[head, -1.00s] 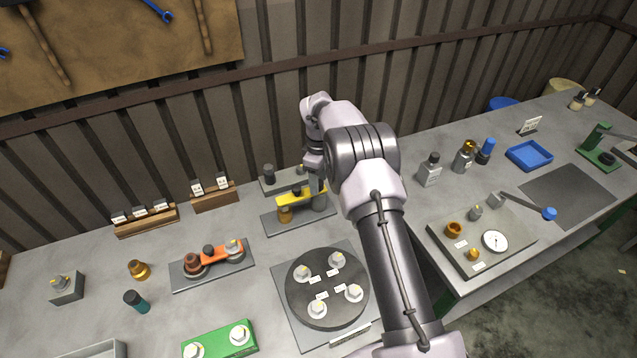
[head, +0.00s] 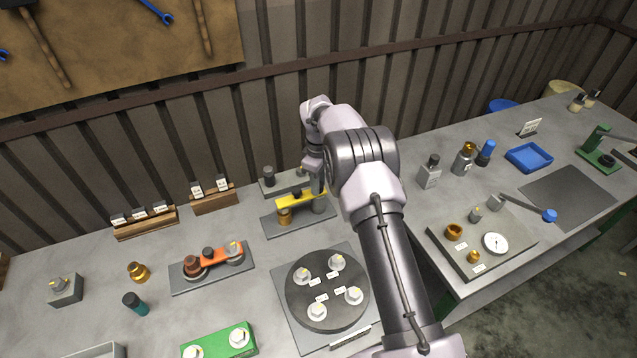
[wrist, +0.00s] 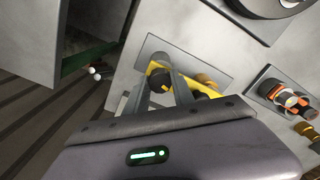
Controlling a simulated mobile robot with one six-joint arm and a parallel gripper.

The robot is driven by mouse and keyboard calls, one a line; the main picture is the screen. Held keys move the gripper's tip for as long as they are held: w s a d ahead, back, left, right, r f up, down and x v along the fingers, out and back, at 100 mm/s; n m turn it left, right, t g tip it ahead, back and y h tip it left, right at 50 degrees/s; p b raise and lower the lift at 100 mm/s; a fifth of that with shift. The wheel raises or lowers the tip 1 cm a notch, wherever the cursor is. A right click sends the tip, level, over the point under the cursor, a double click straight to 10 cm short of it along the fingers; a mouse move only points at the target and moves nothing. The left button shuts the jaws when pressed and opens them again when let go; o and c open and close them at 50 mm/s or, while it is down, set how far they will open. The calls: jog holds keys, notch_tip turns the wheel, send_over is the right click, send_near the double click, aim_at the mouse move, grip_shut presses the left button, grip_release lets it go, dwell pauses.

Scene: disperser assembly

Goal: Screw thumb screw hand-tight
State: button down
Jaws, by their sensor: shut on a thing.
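The yellow clamp bar (head: 292,203) lies on a grey base plate (head: 272,228) near the back of the bench, with a brass part (head: 285,216) at its left end. My gripper (head: 318,188) points down at the right part of this bar. The brass part (wrist: 206,82) sits beside the right finger. The screw's thread and seating are hidden.
A similar orange bar assembly (head: 222,258) stands to the left. A round dark turntable (head: 327,290) with several white-based pieces is in front. A grey block with a dark knob (head: 268,176) stands behind. A gauge board (head: 480,240) lies to the right.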

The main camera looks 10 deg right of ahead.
jog(key=m, duration=0.5)
jog(key=shift+b, duration=0.4)
jog(key=m+b, duration=0.1)
jog(key=m, duration=0.4)
jog(key=shift+m, duration=0.3)
jog(key=m+b, duration=0.1)
jog(key=m, duration=0.4)
jog(key=m+b, duration=0.1)
jog(key=m, duration=0.4)
jog(key=shift+r+m, duration=0.1)
jog(key=shift+m, duration=0.3)
jog(key=c, duration=1.1)
grip_release()
